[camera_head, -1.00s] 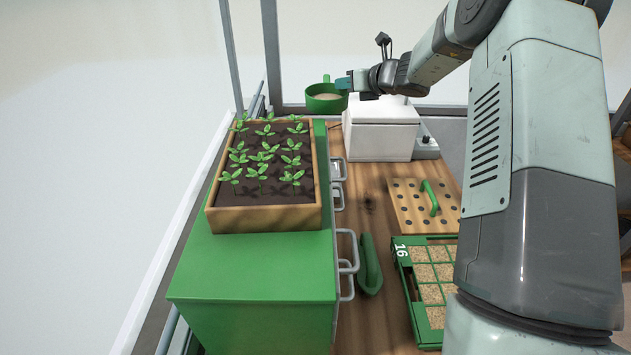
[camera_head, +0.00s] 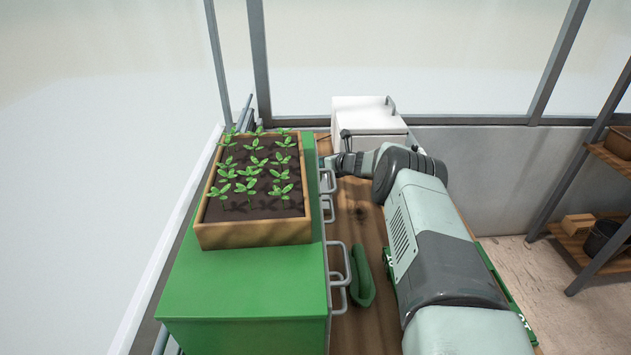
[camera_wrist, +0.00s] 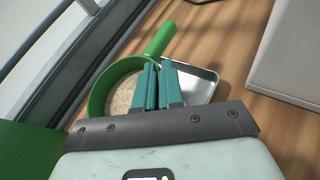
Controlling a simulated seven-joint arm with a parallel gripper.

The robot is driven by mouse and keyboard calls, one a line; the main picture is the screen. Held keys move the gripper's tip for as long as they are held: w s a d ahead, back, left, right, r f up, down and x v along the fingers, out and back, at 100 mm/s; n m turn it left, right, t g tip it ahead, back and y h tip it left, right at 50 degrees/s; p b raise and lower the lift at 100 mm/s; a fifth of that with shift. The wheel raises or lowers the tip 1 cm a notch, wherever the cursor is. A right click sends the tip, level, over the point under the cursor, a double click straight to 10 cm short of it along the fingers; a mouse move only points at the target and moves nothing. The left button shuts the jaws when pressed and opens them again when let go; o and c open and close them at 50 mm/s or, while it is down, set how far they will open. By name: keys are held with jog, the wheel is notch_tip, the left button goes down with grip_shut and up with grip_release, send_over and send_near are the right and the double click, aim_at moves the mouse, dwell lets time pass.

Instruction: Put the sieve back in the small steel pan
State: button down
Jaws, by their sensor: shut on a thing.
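The green sieve (camera_wrist: 95,97) with a beige inside shows in the wrist view, its handle (camera_wrist: 160,40) pointing up and right. My gripper (camera_wrist: 158,66) has its teal fingers shut on the sieve's rim at the right side. The small steel pan (camera_wrist: 206,82) lies on the wooden bench right of the sieve, partly hidden by the sieve and my fingers. The sieve overlaps the pan's left part in this view; I cannot tell whether they touch. In the head view, the sieve, the pan and my fingertips are hidden behind the seedling box and green cabinet.
The green cabinet (camera_head: 245,280) with metal handles carries a wooden seedling box (camera_head: 255,234). A white box (camera_head: 365,117) stands at the back of the bench, close right of the pan. A green scoop-like thing (camera_head: 361,277) lies in front. My arm covers the bench's right side.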

notch_tip(320, 180, down, 5)
jog(key=shift+d, duration=0.1)
jog(key=shift+f, duration=0.3)
jog(key=c, duration=1.3)
grip_release()
jog(key=shift+f, duration=0.1)
jog(key=shift+o, duration=0.2)
